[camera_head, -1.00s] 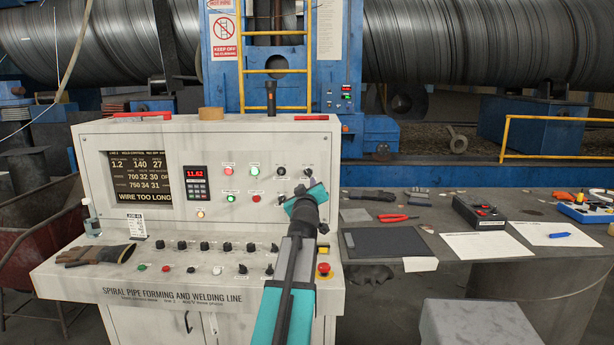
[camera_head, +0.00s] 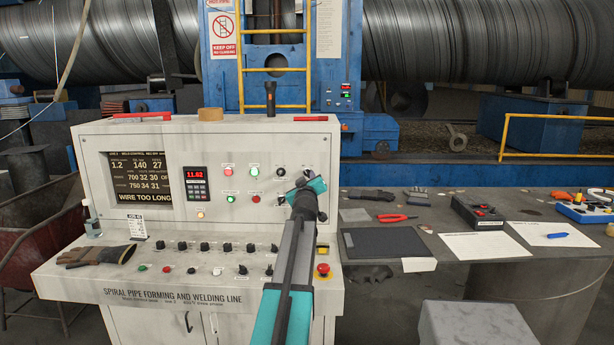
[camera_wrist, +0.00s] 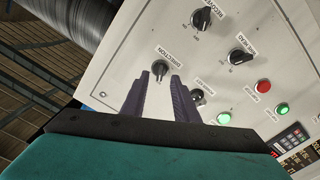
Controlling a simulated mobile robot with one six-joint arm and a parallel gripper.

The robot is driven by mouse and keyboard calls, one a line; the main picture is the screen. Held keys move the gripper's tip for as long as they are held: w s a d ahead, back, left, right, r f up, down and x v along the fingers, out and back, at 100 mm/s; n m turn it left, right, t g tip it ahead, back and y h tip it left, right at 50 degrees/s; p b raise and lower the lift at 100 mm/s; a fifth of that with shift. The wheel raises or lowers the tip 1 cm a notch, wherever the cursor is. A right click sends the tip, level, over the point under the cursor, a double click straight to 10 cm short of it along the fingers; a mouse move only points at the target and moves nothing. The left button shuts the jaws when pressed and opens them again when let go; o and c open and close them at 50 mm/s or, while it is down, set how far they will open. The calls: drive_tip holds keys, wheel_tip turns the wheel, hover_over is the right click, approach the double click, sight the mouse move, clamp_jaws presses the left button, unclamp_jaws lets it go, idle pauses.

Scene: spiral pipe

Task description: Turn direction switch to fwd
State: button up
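The direction switch (camera_wrist: 160,68) is a round black knob with a "DIRECTION" label beside it on the pale console panel, in the wrist view. My gripper (camera_wrist: 160,77) is open, its two dark fingers pointing at the panel with the knob lined up between their tips. I cannot tell whether they touch it. The knob's pointer setting is too small to read. In the head view my gripper (camera_head: 309,190) is in front of the upper right of the panel, and the direction switch (camera_head: 308,172) shows just above it.
Another knob (camera_wrist: 197,97) sits close beside one finger. Two more knobs (camera_wrist: 202,18) (camera_wrist: 240,55) and lit buttons are nearby. A table with tools (camera_head: 455,200) stands to the right.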

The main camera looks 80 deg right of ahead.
sight(308, 174)
drive_tip(key=shift+w+d+p, duration=0.15)
drive_tip(key=shift+d+p, duration=0.05)
drive_tip(key=shift+d, duration=0.85)
drive_tip(key=shift+w+d+p, duration=0.1)
drive_tip(key=shift+d+p, duration=0.05)
drive_tip(key=shift+d, duration=0.9)
clamp_jaws()
drive_tip(key=shift+m, duration=0.4)
drive_tip(key=m, duration=0.4)
drive_tip(key=shift+m, duration=0.4)
drive_tip(key=m+p, duration=0.1)
drive_tip(key=m, duration=0.5)
drive_tip(key=shift+s+r, duration=0.1)
drive_tip(key=shift+m, duration=0.3)
